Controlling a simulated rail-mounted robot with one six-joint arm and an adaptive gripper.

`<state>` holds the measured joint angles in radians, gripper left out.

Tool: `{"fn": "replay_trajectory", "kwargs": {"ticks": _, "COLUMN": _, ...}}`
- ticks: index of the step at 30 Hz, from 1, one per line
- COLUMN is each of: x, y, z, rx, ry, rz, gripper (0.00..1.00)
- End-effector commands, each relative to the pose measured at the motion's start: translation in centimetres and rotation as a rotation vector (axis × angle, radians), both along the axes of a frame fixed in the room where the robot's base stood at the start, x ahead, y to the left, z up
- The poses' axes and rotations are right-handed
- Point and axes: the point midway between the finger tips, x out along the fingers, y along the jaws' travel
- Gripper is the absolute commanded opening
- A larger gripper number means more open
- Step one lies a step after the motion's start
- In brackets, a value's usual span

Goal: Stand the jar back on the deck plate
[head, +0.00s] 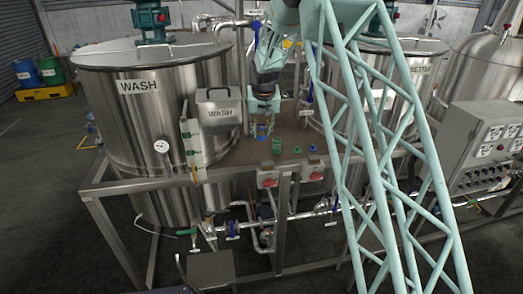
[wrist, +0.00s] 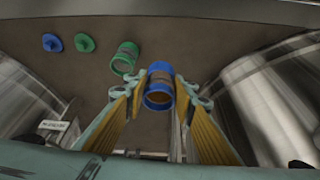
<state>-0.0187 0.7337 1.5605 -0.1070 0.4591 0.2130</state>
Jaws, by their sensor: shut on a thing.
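My gripper (wrist: 161,90) is shut on a jar with blue bands (wrist: 159,86), a finger on each side of it. In the head view the jar (head: 262,131) shows small under my gripper (head: 263,124), close over the brown deck plate (head: 290,172). I cannot tell whether its base touches the plate. A jar with green bands (wrist: 124,57) stands on the plate just beside it, to the left in the wrist view. A green cap (wrist: 85,43) and a blue cap (wrist: 52,42) lie farther left there, and show right of the jars in the head view.
The plate around the caps is clear.

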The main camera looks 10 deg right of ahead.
Motion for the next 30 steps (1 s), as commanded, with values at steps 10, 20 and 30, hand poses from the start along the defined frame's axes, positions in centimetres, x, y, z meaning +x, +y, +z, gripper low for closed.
{"fn": "replay_trajectory", "kwargs": {"ticks": 10, "x": 0.0, "y": 0.0, "z": -4.2, "rx": 0.0, "ry": 0.001, "rz": 0.0, "gripper": 0.11}}
{"fn": "replay_trajectory", "kwargs": {"ticks": 20, "x": 0.0, "y": 0.0, "z": -4.8, "rx": 0.0, "ry": 0.0, "rz": 0.0, "gripper": 0.11}}
{"fn": "replay_trajectory", "kwargs": {"ticks": 30, "x": -0.1, "y": 0.0, "z": -6.2, "rx": 0.0, "ry": 0.001, "rz": 0.001, "gripper": 0.11}}
